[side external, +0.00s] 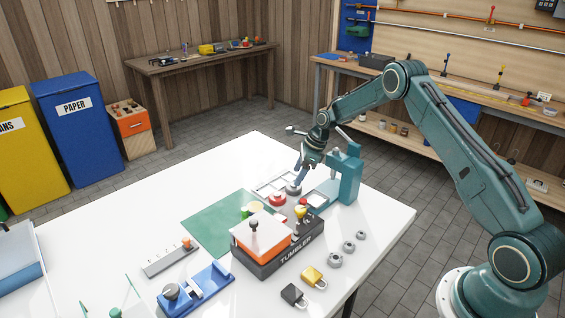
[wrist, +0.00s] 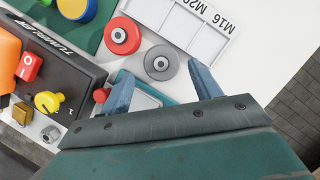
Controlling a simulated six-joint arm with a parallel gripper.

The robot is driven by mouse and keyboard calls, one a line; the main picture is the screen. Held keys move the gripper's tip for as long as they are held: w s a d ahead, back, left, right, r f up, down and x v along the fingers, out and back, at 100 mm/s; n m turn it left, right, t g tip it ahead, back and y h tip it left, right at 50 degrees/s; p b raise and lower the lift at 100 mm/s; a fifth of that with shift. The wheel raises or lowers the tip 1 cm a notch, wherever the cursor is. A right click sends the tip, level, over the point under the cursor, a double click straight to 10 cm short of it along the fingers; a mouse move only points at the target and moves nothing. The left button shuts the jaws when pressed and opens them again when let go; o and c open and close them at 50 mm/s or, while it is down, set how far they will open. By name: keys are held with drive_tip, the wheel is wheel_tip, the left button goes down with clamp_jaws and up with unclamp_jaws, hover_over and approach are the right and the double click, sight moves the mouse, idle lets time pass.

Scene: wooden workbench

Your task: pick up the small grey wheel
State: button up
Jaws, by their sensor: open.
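The small grey wheel (wrist: 162,62) lies flat on the white table, a round disc with a light centre and dark hole. In the side view the grey wheel (side external: 294,191) shows just below my gripper (side external: 301,176), partly hidden by it. In the wrist view my gripper (wrist: 159,74) is open, with one blue finger on either side of the wheel's near edge. Nothing is between the fingers' grip. I cannot tell how high the fingertips are above the wheel.
A red wheel (wrist: 122,36) sits close beside the grey one. A sorting tray marked M16 and M20 (wrist: 203,16) lies just beyond it. A teal press (side external: 346,178) stands right of my gripper. The orange and black tumbler (side external: 283,255) and a green mat (side external: 205,222) are nearby.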

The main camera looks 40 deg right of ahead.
sight(294, 189)
drive_tip(key=shift+s+x, duration=0.2)
drive_tip(key=shift+x, duration=2)
drive_tip(key=shift+d+f, duration=0.1)
drive_tip(key=shift+d, duration=0.05)
drive_tip(key=shift+c, duration=0.4)
drive_tip(key=c, duration=0.7)
